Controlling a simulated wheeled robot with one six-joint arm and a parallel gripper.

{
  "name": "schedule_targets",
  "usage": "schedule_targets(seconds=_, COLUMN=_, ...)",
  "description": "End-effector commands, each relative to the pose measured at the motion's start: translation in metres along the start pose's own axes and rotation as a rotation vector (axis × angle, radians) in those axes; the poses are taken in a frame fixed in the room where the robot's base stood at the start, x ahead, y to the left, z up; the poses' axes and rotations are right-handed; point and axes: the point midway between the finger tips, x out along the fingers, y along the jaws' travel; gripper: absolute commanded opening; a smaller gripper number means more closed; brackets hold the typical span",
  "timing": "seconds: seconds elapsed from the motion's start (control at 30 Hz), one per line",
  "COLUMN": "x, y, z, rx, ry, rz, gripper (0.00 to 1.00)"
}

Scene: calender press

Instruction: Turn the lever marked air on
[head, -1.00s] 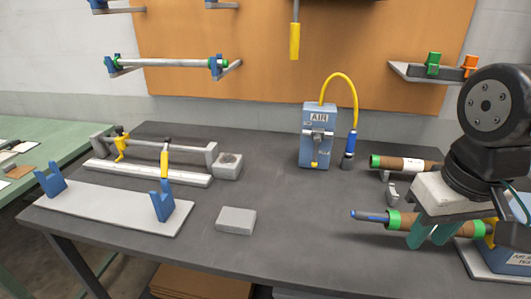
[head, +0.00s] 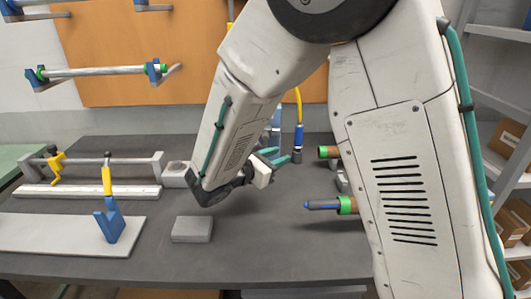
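The blue-grey air box (head: 277,118) stands at the back of the dark table. Only a thin strip of it shows past my arm. Its AIR label and its lever are hidden behind my arm, so the lever's position cannot be told. A yellow hose (head: 298,105) with a blue connector (head: 298,136) shows just right of the box. My gripper (head: 280,155) is in front of the box's lower part in the picture. Its two teal fingers point right and are spread apart, with nothing seen between them. Whether they touch the box cannot be told.

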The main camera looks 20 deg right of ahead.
Motion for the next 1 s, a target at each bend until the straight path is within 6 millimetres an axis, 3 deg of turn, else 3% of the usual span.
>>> schedule_targets(seconds=0.1, x=-0.018, y=0.031, z=-0.031, rx=-0.111, ry=-0.06, rz=0.139, gripper=0.29)
schedule_targets(seconds=0.3, x=-0.03, y=0.053, z=-0.052, rx=-0.182, ry=-0.104, rz=0.241, gripper=0.29)
schedule_targets(seconds=0.7, x=0.026, y=0.068, z=-0.047, rx=-0.183, ry=-0.107, rz=0.243, gripper=0.29)
schedule_targets(seconds=1.0, x=0.043, y=0.072, z=-0.046, rx=-0.184, ry=-0.106, rz=0.244, gripper=0.29)
